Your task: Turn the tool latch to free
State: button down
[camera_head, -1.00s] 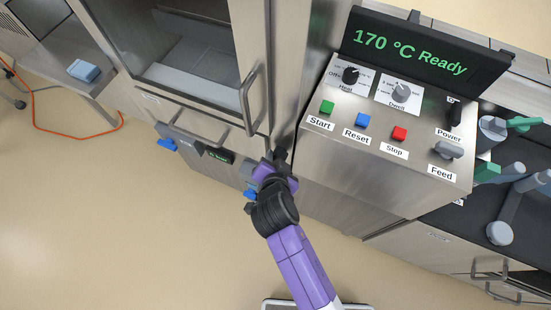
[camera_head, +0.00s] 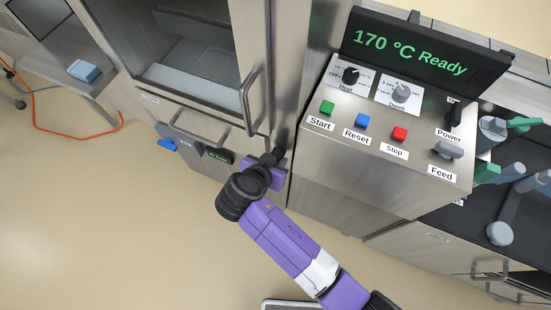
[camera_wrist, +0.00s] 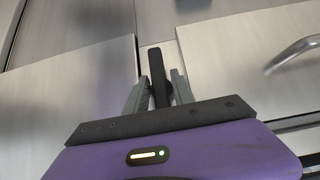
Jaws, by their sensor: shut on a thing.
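The tool latch shows in the wrist view as a black upright bar (camera_wrist: 158,72) standing between my gripper's two grey fingers (camera_wrist: 160,88). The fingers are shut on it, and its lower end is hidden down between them. In the head view my gripper (camera_head: 275,158) is at the front of the steel machine, below the right end of the door handle and left of the control box. There the latch is mostly hidden by my gripper and wrist, so I cannot read its exact angle.
A vertical door handle (camera_head: 249,100) stands out just above my gripper. The control box (camera_head: 380,165) with labelled buttons is close on the right; its display (camera_head: 410,52) reads 170 °C Ready. A blue catch (camera_head: 166,144) sits at the left. Open floor lies in front.

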jog(key=shift+s+f, duration=0.1)
jog(key=shift+f, duration=0.05)
jog(key=c, duration=1.3)
grip_release()
jog(key=shift+s+a+r, duration=0.15)
jog(key=shift+s+r, duration=0.1)
jog(key=shift+r, duration=0.05)
jog(key=v, duration=0.7)
jog(key=shift+b, duration=0.3)
